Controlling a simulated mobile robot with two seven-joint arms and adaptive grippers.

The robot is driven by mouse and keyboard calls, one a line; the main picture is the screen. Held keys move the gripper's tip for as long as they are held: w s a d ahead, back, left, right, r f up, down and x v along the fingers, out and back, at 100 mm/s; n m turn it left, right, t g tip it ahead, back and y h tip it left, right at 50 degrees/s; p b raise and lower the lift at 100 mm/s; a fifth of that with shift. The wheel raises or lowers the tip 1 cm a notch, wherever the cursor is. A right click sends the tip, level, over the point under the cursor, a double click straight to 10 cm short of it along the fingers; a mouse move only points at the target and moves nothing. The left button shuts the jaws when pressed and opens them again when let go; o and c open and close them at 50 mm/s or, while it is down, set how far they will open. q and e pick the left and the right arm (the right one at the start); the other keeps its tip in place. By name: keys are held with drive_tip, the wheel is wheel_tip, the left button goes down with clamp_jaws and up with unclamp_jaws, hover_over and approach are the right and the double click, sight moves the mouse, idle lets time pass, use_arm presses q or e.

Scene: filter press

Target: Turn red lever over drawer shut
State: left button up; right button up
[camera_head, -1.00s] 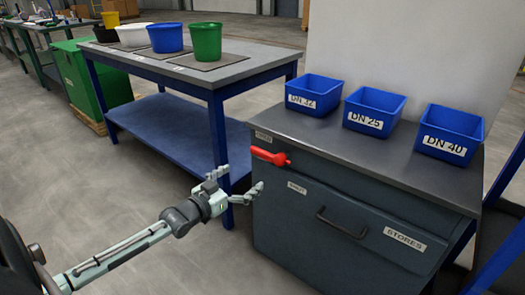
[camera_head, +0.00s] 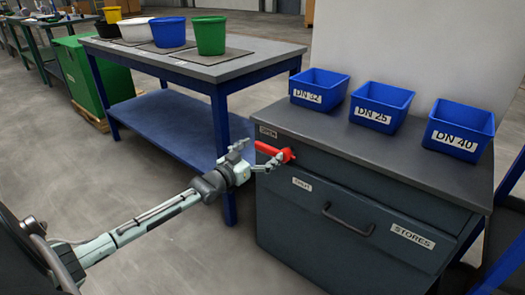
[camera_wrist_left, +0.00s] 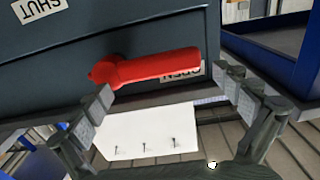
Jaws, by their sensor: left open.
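The red lever (camera_head: 278,153) is on the upper left front of the dark grey cabinet, its handle lying toward the OPEN label (camera_head: 267,132). The SHUT label (camera_head: 302,184) is lower, on the front. The drawer (camera_head: 350,228), with a dark bar handle and a STORES label, looks closed. My left gripper (camera_head: 261,157) is open at the lever's left end. In the left wrist view, the lever (camera_wrist_left: 150,68) lies just beyond the open fingertips, across the gap between them, and partly covers the OPEN label. I cannot tell whether a finger touches it. My right gripper is out of view.
Three blue bins, DN 32 (camera_head: 319,90), DN 25 (camera_head: 381,107) and DN 40 (camera_head: 460,130), stand on the cabinet top (camera_head: 340,140). A blue-legged table (camera_head: 250,62) with buckets stands close behind the gripper. Open floor (camera_head: 150,255) lies at the left front.

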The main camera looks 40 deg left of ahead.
use_arm(q)
drive_tip(key=shift+a+r, duration=0.1)
drive_tip(key=shift+r, duration=0.05)
drive_tip(key=c, duration=1.6)
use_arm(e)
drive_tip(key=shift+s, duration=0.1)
